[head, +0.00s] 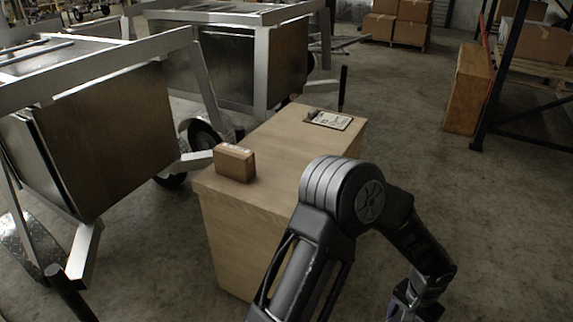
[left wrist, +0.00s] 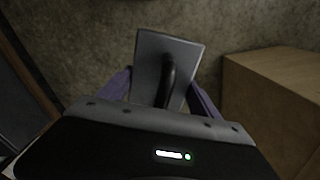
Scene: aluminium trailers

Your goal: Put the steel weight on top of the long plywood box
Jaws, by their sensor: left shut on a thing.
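The long plywood box (head: 230,235) stands on the floor in the middle of the head view, its flat top running away from me. The steel weight (left wrist: 148,62), a grey block with a dark handle, shows in the left wrist view. My left gripper (left wrist: 165,92) has its purple fingers shut on the weight. In that view a plywood box (left wrist: 285,85) lies to the right, apart from the weight.
A small brown carton (head: 235,163) sits on the box top's near left corner and a clipboard (head: 328,120) lies at its far end. The top between them is bare. Aluminium trailers (head: 110,75) stand left; a rack (head: 500,70) stands right. Floor is open on the right.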

